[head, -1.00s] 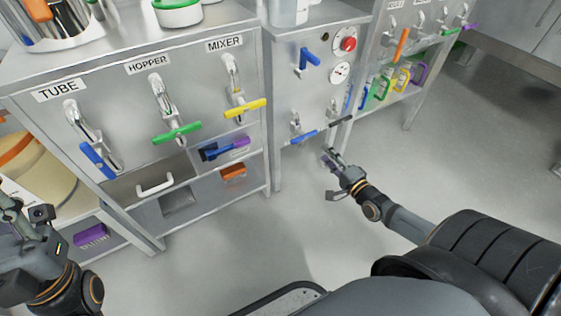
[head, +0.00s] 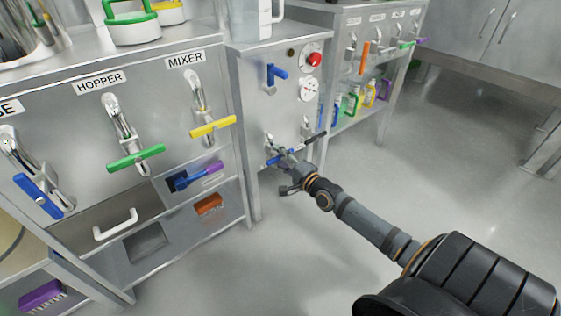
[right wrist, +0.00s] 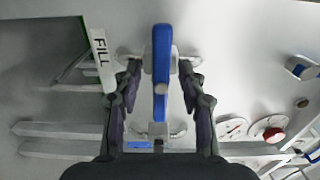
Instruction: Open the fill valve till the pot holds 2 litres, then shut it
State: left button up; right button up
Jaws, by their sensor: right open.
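The fill valve's blue lever (right wrist: 161,45) stands lengthwise between the open fingers of my right gripper (right wrist: 160,75) in the right wrist view, with the FILL label (right wrist: 101,58) to its left. I cannot tell whether the fingers touch it. In the head view my right gripper (head: 284,164) is at this blue lever (head: 277,160), low on the middle cabinet, and partly covers it. A clear container (head: 257,22), perhaps the pot, stands on that cabinet, cut off at the top; its level is not readable. My left gripper is out of view.
A black lever (head: 316,137) sits just right of the blue one. Above are another blue handle (head: 276,74), a gauge (head: 309,89) and a red button (head: 314,60). The HOPPER and MIXER valves with green (head: 136,158) and yellow (head: 213,126) levers are left. The floor at right is clear.

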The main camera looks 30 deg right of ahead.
grip_shut()
dwell(0.5)
jog(key=n, duration=0.4)
jog(key=shift+n+p, duration=0.4)
jog(key=n, duration=0.4)
jog(key=shift+n+p, duration=0.3)
jog(key=shift+p, duration=0.1)
jog(key=n+p, duration=0.1)
jog(key=n, duration=0.3)
jog(key=shift+r, duration=0.1)
jog(key=shift+n+p, duration=0.9)
jog(key=shift+n, duration=1.3)
